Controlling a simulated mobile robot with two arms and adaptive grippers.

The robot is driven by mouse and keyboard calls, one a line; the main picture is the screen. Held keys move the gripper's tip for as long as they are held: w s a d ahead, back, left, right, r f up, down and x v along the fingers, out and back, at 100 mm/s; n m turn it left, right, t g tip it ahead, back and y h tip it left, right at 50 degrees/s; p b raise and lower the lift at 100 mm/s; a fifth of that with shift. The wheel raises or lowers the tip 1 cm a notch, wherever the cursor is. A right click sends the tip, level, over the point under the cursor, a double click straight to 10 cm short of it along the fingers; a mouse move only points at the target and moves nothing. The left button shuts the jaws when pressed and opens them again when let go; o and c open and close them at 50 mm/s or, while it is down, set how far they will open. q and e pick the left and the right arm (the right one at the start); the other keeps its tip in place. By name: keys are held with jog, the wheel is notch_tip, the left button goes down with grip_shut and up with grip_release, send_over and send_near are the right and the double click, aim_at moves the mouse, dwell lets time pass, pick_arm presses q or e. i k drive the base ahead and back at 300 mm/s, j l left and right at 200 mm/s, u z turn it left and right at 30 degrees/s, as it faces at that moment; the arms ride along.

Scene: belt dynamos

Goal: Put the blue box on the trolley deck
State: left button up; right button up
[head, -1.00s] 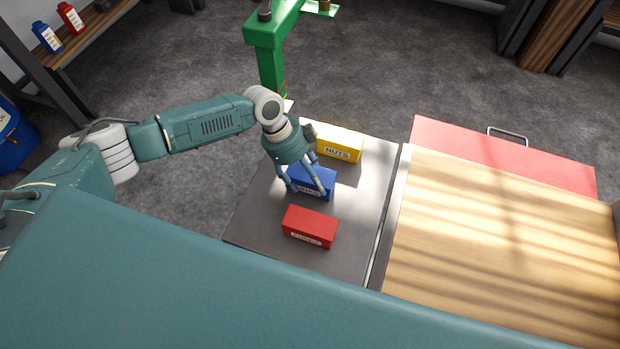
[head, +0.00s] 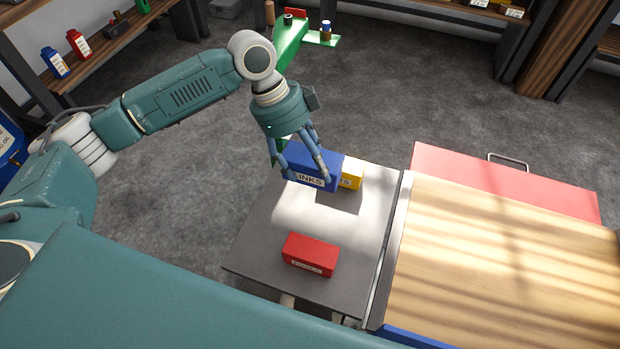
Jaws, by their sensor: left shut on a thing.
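The blue box (head: 318,158), with a white label on its front, is held in my left gripper (head: 308,177) in the head view. The gripper's fingers are shut on it from above, and it appears raised over the far part of the grey top (head: 262,250). It partly hides the yellow box (head: 352,173), which stands on that top. A red box (head: 311,254) stands nearer on the same top. I cannot tell for certain which surface is the trolley deck. My right gripper is not in view.
A wooden top (head: 500,265) adjoins the grey top on the right and looks bare. A red panel (head: 480,175) with a metal handle lies behind it. A green stand (head: 290,42) is on the floor beyond. Shelves (head: 85,75) with bottles are at the far left.

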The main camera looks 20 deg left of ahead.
aim_at(513, 274)
jog(key=l+z, duration=0.3)
jog(key=l, duration=0.75)
jog(key=i+l+z, duration=0.1)
jog(key=l+z, duration=0.2)
jog(key=l, duration=0.75)
